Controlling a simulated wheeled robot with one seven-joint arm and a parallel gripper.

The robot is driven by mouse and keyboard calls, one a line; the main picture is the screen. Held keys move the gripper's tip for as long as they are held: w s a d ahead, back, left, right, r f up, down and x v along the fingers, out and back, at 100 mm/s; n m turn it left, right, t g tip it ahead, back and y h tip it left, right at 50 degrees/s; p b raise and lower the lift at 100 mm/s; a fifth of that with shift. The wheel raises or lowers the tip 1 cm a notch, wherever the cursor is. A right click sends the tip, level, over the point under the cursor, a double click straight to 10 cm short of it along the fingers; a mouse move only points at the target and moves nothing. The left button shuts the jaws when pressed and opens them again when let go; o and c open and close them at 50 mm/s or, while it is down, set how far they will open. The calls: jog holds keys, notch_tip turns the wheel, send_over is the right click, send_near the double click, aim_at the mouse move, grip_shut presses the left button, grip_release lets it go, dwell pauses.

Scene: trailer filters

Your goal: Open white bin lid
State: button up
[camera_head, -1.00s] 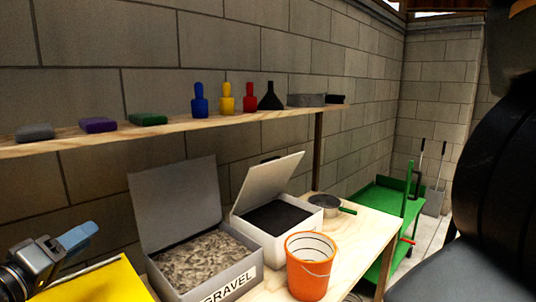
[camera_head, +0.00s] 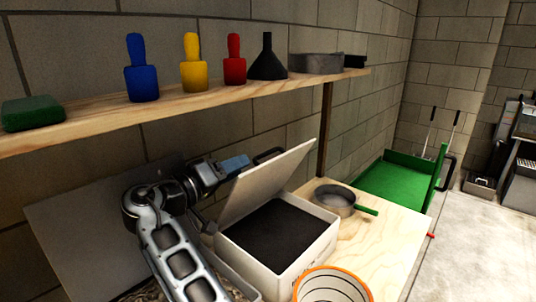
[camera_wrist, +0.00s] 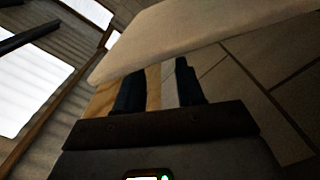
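The white bin (camera_head: 282,273) stands on the wooden table and holds black material (camera_head: 277,235).
A grey lid (camera_head: 75,225) and the gravel box lie left, partly behind my arm.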

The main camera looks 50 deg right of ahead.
aim_at(254, 159)
jog(key=d+p, duration=0.1)
jog(key=d, duration=0.5)
jog(key=shift+w+d, duration=0.1)
jog(key=shift+d, duration=0.2)
jog(key=shift+c, duration=0.2)
grip_shut()
